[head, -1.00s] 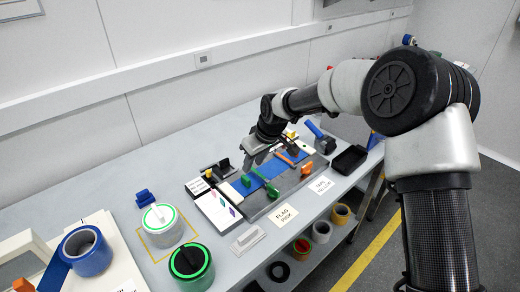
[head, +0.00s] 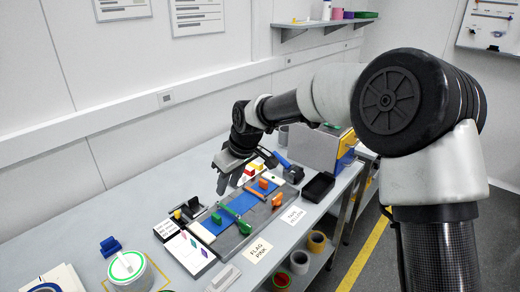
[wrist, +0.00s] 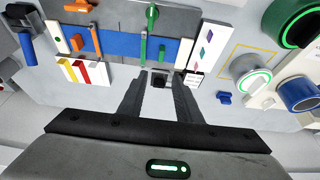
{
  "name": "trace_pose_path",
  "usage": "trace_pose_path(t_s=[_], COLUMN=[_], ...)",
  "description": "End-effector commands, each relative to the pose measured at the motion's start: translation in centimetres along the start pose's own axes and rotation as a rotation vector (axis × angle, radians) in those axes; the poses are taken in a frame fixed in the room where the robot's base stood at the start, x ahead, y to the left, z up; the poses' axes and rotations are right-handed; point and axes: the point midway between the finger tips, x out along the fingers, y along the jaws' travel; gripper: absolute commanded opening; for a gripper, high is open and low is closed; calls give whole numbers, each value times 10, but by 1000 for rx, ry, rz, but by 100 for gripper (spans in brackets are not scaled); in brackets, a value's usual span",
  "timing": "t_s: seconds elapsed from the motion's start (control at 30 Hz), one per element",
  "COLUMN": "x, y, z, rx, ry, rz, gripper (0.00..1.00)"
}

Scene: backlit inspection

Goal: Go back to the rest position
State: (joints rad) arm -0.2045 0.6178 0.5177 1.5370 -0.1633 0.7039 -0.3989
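My gripper (head: 226,182) hangs from my bent arm over the back part of the table, near the inspection fixture's back edge. In the wrist view its two fingers (wrist: 159,78) stand apart with nothing held between them. A small black block (wrist: 158,81) shows on the table beyond the gap between the fingers. The grey fixture (head: 232,240) with a blue strip (head: 238,203) lies in front of my gripper and carries green and orange clamp-like pieces. How high my gripper is above the table is hard to tell.
A white card with coloured marks (head: 188,254) lies left of the fixture. A black tray (head: 318,187) and a grey box (head: 314,148) stand to its right. A green-ringed white roll (head: 126,268) and a blue piece (head: 110,246) are at the front left. A shelf (head: 325,25) hangs on the wall.

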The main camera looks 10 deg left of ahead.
Motion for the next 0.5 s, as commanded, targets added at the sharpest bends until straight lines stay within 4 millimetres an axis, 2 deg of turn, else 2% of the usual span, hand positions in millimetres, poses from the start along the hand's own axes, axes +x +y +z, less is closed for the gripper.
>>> trace_pose_path(t_s=[0.07, 0.13, 0.23, 0.37, 0.5], x=[-6, -20, -60, -131, -203], y=[2, 7, 19, 34, 36], z=[2, 9, 33, 86, 153], rx=[5, 18, 68, 190, 361], ry=[-2, -10, -31, -63, -74], rz=[9, 32, 95, 207, 317], gripper=[31, 31, 31, 31, 31])
